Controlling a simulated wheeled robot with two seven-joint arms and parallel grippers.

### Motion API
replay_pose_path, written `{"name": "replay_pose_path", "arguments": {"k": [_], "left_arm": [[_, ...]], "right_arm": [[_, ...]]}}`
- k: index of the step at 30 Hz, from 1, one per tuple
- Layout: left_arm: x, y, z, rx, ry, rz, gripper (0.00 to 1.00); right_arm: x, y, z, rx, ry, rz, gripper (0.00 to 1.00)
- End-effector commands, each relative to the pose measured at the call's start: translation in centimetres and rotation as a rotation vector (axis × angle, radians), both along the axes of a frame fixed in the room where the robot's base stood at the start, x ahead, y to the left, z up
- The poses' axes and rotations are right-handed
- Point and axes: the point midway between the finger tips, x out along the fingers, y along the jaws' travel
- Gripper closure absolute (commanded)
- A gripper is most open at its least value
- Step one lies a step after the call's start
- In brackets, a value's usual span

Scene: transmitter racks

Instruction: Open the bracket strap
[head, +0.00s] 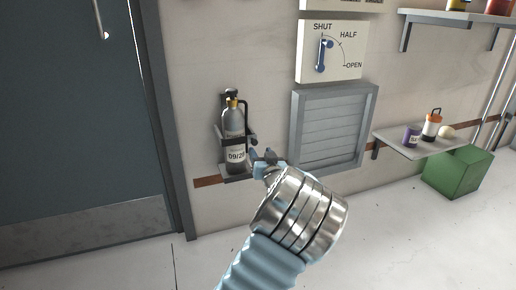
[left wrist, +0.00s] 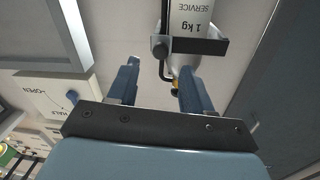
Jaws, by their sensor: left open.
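A small grey cylinder (head: 234,122) with a yellow part near its top stands upright in a dark wall bracket (head: 222,171). A dark strap (head: 232,140) crosses the front of the cylinder and looks closed around it. My left gripper (head: 266,160) is just right of the cylinder's lower part, apparently apart from the strap. In the left wrist view, the open fingers (left wrist: 160,88) point toward the cylinder (left wrist: 190,18), seen upside down with "1 kg SERVICE" on its label. The black strap (left wrist: 203,46) lies beyond the fingertips, with nothing between them. My right gripper is not in view.
A grey louvred vent (head: 328,130) is on the wall right of the bracket, below a SHUT/HALF/OPEN dial panel (head: 345,52). A door (head: 70,110) is at left. A shelf (head: 405,149) with small items and a green box (head: 457,174) are at right.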

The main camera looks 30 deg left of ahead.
Motion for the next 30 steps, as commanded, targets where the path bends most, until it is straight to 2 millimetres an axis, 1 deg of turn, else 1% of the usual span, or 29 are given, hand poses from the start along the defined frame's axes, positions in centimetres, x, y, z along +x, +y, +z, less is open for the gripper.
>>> {"name": "replay_pose_path", "arguments": {"k": [1,4,9,13,20,21,23,30], "left_arm": [[0.8,0.9,-0.2,0.002,0.000,0.002,0.50],[2.2,2.3,-0.2,0.001,0.000,0.002,0.50],[3.8,3.8,-0.1,0.001,0.002,0.000,0.50],[4.2,4.3,-0.1,0.000,0.002,-0.001,0.50],[4.3,4.3,-0.1,-0.001,0.002,-0.001,0.50],[4.3,4.3,-0.1,-0.001,0.002,-0.001,0.52],[4.3,4.3,-0.1,0.000,0.002,-0.001,0.61],[4.3,4.3,-0.1,-0.001,0.002,-0.001,0.98]], "right_arm": [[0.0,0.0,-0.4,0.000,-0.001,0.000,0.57],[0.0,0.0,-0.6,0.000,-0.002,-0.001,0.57],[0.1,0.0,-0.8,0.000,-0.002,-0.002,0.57],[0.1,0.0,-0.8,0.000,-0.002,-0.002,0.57],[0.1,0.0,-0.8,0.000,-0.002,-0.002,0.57],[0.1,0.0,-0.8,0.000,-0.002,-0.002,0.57],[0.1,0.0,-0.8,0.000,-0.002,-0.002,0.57],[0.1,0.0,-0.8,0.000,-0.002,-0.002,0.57]]}}
